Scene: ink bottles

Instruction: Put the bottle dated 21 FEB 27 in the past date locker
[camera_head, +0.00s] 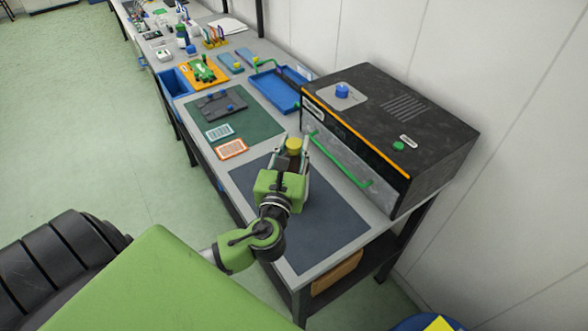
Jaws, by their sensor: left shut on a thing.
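My left gripper (293,158) is over the dark mat at the near end of the bench, shut on a bottle with a yellow cap (293,145). The bottle's dark body is mostly hidden behind the fingers, and no date on it can be read. A black locker (440,137) with an orange edge strip and a green handle stands just right of the gripper. Its grey front door (338,158) looks closed. A small label on the locker is too small to read, so I cannot tell if it is the past date locker. My right gripper is not in view.
The dark mat (320,222) is otherwise bare. Behind it lie a green mat (255,127) with a grey plate, two small cards (232,149), a blue tray (272,92) and an orange board (190,79). A wall runs along the right side.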

